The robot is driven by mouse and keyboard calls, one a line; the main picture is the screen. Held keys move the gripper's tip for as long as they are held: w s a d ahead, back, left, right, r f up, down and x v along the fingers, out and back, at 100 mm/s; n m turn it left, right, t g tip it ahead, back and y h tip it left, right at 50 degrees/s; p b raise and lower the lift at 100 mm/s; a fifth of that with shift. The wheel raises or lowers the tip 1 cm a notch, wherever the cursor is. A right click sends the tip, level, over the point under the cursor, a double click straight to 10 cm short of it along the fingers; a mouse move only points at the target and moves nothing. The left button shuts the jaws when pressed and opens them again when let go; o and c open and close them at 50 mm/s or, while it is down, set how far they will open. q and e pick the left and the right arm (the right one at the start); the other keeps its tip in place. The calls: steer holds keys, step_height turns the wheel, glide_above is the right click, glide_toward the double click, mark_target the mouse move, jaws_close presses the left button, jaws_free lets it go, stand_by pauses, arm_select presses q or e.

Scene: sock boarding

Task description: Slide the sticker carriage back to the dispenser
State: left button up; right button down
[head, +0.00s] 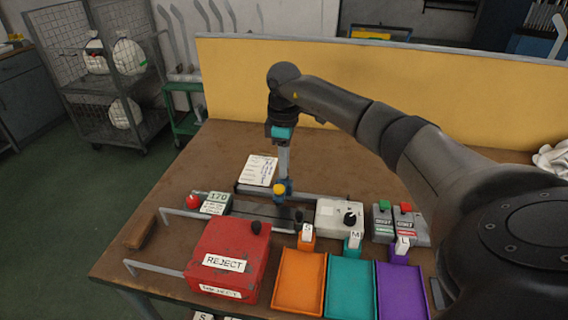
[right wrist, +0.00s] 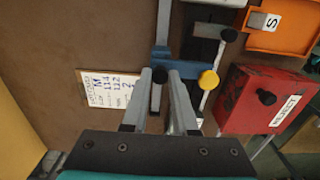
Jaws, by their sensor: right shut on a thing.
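The sticker carriage is a small blue block (head: 288,186) with a yellow knob (head: 279,190), on a grey rail (head: 318,197) across the bench. In the right wrist view, the blue carriage (right wrist: 165,58) lies just beyond my fingertips, with the yellow knob (right wrist: 208,79) to the right. My right gripper (head: 284,176) reaches down from above and is shut on the carriage's black knob (right wrist: 159,75), between the fingers. A white box with a black dial (head: 338,215) stands at the rail's right end; I cannot tell if it is the dispenser. My left gripper is not in view.
A red REJECT bin (head: 227,262) stands in front left. Orange (head: 298,283), teal (head: 351,289) and purple (head: 402,291) trays line the front edge. A paper card (head: 261,170) lies behind the rail. A button box (head: 400,224) is at right. The back left bench is clear.

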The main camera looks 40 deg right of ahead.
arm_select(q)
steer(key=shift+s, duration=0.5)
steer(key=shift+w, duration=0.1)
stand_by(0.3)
